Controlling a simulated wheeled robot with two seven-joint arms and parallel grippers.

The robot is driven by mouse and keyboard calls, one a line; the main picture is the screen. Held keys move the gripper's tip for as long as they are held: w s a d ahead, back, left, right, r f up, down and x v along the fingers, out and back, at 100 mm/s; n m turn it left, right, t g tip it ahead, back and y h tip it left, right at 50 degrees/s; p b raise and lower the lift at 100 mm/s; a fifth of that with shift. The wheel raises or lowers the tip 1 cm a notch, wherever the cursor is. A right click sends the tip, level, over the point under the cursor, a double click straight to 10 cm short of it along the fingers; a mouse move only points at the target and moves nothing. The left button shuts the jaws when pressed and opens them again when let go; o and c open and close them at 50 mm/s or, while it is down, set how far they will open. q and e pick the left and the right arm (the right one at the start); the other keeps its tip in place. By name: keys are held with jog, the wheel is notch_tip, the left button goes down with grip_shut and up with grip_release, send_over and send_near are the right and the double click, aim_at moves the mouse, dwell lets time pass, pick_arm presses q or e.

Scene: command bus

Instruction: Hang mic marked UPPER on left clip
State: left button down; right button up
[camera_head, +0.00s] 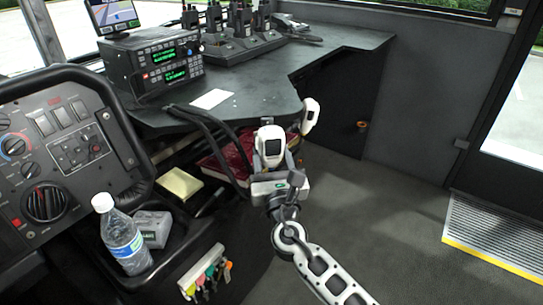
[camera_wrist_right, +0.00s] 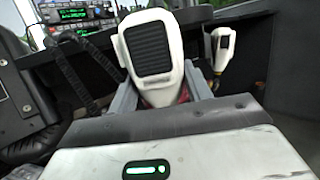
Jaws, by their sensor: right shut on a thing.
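A white handheld mic with a dark grille (camera_head: 270,146) is in the middle of the head view, just in front of the desk's front edge. My right gripper (camera_head: 275,170) is shut on its lower part. In the right wrist view the held mic (camera_wrist_right: 150,48) stands roughly upright, grille facing the camera, between the fingers. A second white mic (camera_head: 309,117) is at the desk edge to the right, apart from the held one; it also shows in the right wrist view (camera_wrist_right: 223,50). No UPPER marking is legible. I cannot make out the left clip. My left gripper is out of view.
Stacked radios (camera_head: 165,62) with green displays sit on the dark desk (camera_head: 262,88). Black cables (camera_head: 215,140) loop down from the desk front. A water bottle (camera_head: 122,235) and grey box (camera_head: 153,228) stand at lower left. The floor (camera_head: 385,215) at right is clear.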

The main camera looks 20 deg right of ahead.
aim_at(272, 169)
jog(key=shift+f, duration=0.35)
jog(key=shift+b, duration=0.35)
jog(key=shift+s+f+b, duration=0.1)
jog(key=shift+f+b, duration=0.45)
jog(key=shift+b, duration=0.05)
jog(key=shift+f, duration=0.25)
jog(key=shift+f+b, duration=0.4)
jog(key=shift+b, duration=0.3)
jog(key=o, duration=1)
jog(key=shift+c, duration=0.2)
